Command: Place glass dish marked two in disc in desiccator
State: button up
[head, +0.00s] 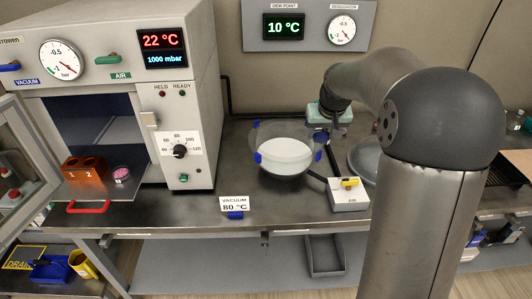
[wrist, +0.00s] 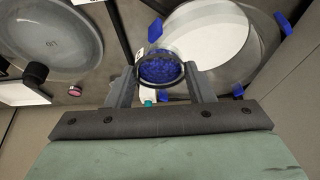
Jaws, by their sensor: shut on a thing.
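My gripper (wrist: 160,92) is shut on a small round glass dish (wrist: 160,69) with a dark rim and blue granular contents, one finger at each side. No number can be read on the dish. The desiccator (head: 262,168) is a clear bowl with blue clips and stands open on the bench. Its white disc (head: 285,157) also shows in the wrist view (wrist: 207,38), just beyond the held dish. The dish appears near the disc's edge; its height above it is unclear.
The glass lid (wrist: 45,45) lies on the bench beside the desiccator, partly behind my arm in the head view. A valve box marked AIR (head: 349,194) stands in front. The open oven at left holds an orange block (head: 85,171) marked 1 and 2 and a pink-filled dish (head: 121,175).

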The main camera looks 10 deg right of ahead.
jog(key=w+a+f+p, duration=0.2)
jog(key=w+a+f, duration=0.1)
jog(key=w+a, duration=0.25)
send_near(284, 153)
jog(key=shift+w+d+f+p, duration=0.2)
jog(key=shift+w+d+f, duration=0.1)
jog(key=shift+w, duration=0.2)
jog(key=shift+w+d+f+p, duration=0.15)
jog(key=shift+w+f, duration=0.15)
jog(key=shift+w, duration=0.15)
jog(key=shift+w+a+f, duration=0.3)
jog(key=shift+w+f, duration=0.1)
jog(key=shift+f, duration=1.85)
jog(key=o, duration=1)
jog(key=shift+c, duration=0.2)
